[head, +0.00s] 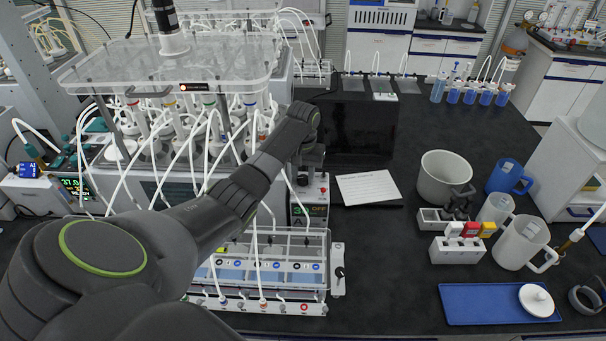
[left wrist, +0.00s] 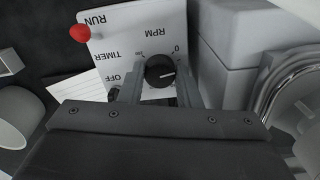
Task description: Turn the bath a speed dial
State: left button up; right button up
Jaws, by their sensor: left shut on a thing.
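The speed dial (left wrist: 160,71) is a round black knob on a pale panel (left wrist: 107,50), seen upside down in the left wrist view. Its white mark points to the right of the picture, near the 0 of the RPM scale. My left gripper (left wrist: 158,80) is shut on the dial, one finger on each side. In the head view my left gripper (head: 312,160) reaches down to the front of bath A's control unit (head: 322,190), and my arm hides part of the unit. The dial itself is hidden there. My right gripper is in neither view.
A red-tipped switch (left wrist: 80,33) stands beside the RUN, TIMER and OFF labels. A clear-lidded water bath (head: 290,245) with tubes lies in front of the unit. A white sheet (head: 368,187) lies to its right. A grey pot (head: 443,175) stands farther right.

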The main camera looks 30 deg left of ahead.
pick_arm(q)
jog(key=m, duration=0.5)
jog(key=shift+m, duration=2)
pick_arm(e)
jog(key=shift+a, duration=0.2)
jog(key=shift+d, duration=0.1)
pick_arm(q)
jog(key=o, duration=1)
jog(key=shift+w, duration=0.1)
jog(key=shift+c, duration=0.2)
